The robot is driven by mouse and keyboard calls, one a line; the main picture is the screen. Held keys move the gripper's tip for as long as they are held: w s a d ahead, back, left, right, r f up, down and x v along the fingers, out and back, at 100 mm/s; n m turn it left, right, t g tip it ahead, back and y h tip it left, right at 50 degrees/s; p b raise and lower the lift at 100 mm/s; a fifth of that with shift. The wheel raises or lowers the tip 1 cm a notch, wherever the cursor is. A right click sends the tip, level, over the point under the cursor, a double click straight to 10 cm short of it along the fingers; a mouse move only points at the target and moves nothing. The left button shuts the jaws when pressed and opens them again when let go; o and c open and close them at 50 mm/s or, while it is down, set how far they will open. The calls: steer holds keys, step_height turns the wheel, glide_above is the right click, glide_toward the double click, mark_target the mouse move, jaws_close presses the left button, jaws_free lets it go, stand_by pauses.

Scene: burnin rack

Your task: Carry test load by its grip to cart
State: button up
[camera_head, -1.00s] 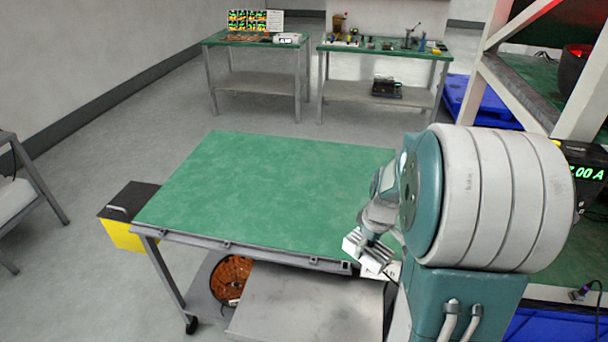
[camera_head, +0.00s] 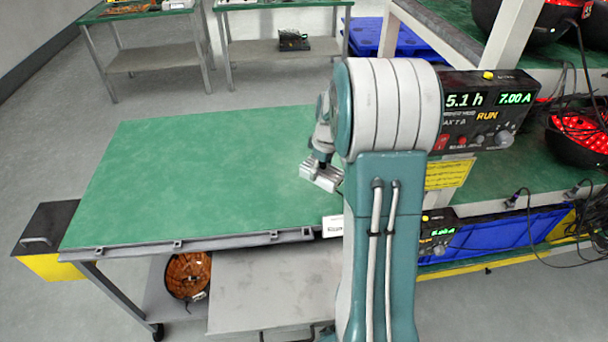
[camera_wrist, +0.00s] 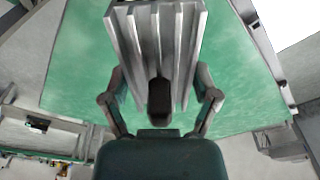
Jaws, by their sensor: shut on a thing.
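The test load is a grey finned metal block (camera_wrist: 185,35) with a dark grip (camera_wrist: 159,98) in the wrist view. My gripper (camera_wrist: 160,103) is shut on that grip, one finger on each side. In the head view the block (camera_head: 321,177) hangs from my arm over the right part of the cart's green top (camera_head: 200,170). In the wrist view the green top lies behind the block. I cannot tell how high the block is above it. My arm hides the cart's right end in the head view.
The green top is otherwise bare. A black and yellow box (camera_head: 45,240) hangs at the cart's left end, and an orange coil (camera_head: 188,275) sits on its lower shelf. A rack with lit meters (camera_head: 487,108) and cables stands at the right.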

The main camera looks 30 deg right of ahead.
glide_above(307, 185)
steer(key=f, duration=0.6)
steer(key=shift+s+d+f, duration=0.15)
steer(key=shift+s+f, duration=0.15)
steer(key=shift+s, duration=0.05)
steer(key=shift+w+f, duration=0.2)
steer(key=shift+f, duration=1.6)
steer(key=o, duration=1.2)
steer(key=shift+f, duration=0.1)
steer(key=shift+c, duration=0.2)
